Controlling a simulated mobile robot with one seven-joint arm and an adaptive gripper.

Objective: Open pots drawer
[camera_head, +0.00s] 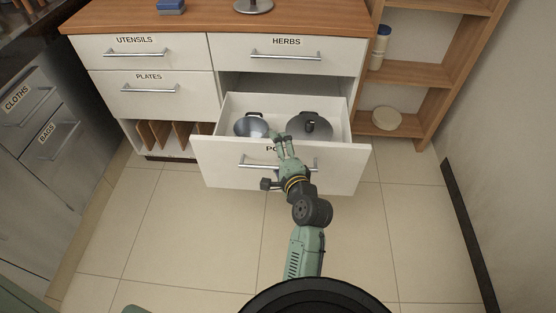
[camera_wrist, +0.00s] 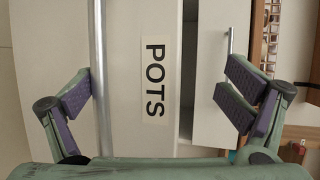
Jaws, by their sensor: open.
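The pots drawer (camera_head: 215,155) is pulled out from the white cabinet, with two dark-handled pots inside, the left pot (camera_head: 251,125) and the right pot (camera_head: 310,125). My gripper (camera_head: 280,138) is open and empty in front of the drawer face, near its top edge, and partly hides the label and handle. In the wrist view, the POTS label (camera_wrist: 155,80) shows between the spread fingers of my gripper (camera_wrist: 158,85). The drawer's metal handle (camera_wrist: 97,30) runs beside the left finger; I cannot tell whether they touch. The handle also shows in the head view (camera_head: 250,164).
The herbs drawer (camera_head: 285,55) above is shut, as are the utensils drawer (camera_head: 135,50) and plates drawer (camera_head: 150,90). A wooden shelf (camera_head: 415,74) stands at the right. The cloths and bags cabinet (camera_head: 40,125) is at the left. The tiled floor (camera_head: 200,240) is clear.

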